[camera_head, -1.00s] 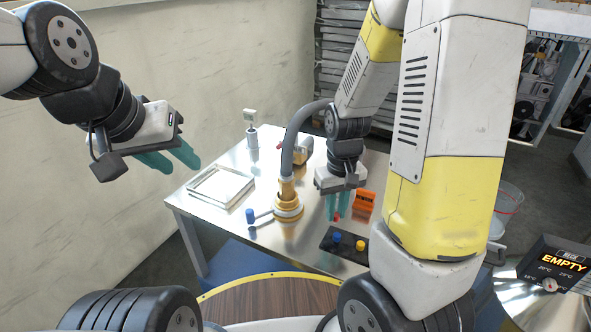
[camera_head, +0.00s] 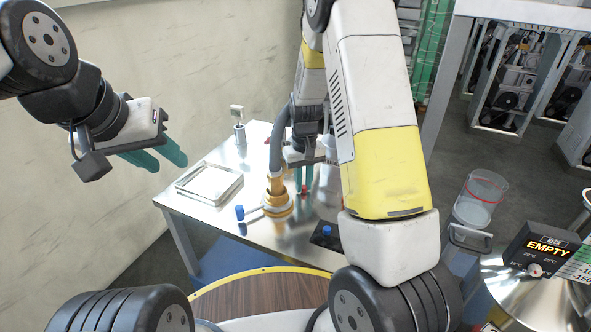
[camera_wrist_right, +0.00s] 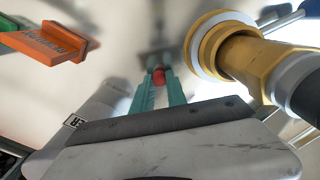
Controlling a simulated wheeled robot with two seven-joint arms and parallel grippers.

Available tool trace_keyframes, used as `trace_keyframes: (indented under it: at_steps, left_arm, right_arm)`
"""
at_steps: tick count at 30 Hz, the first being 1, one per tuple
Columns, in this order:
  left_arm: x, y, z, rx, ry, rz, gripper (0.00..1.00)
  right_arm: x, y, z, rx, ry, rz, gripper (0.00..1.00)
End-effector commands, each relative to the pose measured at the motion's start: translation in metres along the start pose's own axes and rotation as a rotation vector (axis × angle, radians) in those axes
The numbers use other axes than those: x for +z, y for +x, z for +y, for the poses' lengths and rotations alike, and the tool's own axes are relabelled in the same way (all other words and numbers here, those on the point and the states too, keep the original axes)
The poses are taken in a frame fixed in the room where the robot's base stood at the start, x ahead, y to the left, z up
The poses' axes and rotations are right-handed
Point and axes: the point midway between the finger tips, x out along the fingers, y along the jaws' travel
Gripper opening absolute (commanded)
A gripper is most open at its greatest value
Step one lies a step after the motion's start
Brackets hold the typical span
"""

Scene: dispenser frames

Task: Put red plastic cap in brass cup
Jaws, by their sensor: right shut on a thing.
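The red plastic cap (camera_wrist_right: 159,76) is between the teal fingers of my right gripper (camera_wrist_right: 160,88), shut on it. In the head view the cap (camera_head: 304,190) shows as a small red spot at the fingertips, above the table. A brass cup-like fitting (camera_head: 277,203) with a pale round flange stands on the table just left of my right gripper. It is close on the right in the wrist view (camera_wrist_right: 250,58). A grey hose rises at it; its opening is not clearly visible. My left gripper (camera_head: 155,160) is open and empty, left of the table.
The steel table (camera_head: 215,213) carries a shallow clear tray (camera_head: 209,184), a blue-ended tool (camera_head: 240,212) and a black holder with a blue cap (camera_head: 326,231). An orange sign (camera_wrist_right: 50,44) shows in the wrist view. An EMPTY display (camera_head: 545,247) stands at right.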

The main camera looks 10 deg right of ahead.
Motion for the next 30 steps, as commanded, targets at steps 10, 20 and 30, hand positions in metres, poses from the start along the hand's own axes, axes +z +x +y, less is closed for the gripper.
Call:
trace_keyframes:
  at_steps: [10,20,30]
  left_arm:
    - [0.0,0.0,0.0,0.0,0.0,0.0,0.36]
    - [0.0,0.0,0.0,0.0,0.0,0.0,0.36]
    - [0.0,0.0,0.0,0.0,0.0,0.0,0.36]
  right_arm:
    - [0.0,0.005,0.0,0.0,0.001,0.0,0.0]
    - [0.0,0.005,0.0,0.0,0.001,0.001,0.39]
    - [-0.001,-0.017,0.0,0.0,0.0,0.005,0.39]
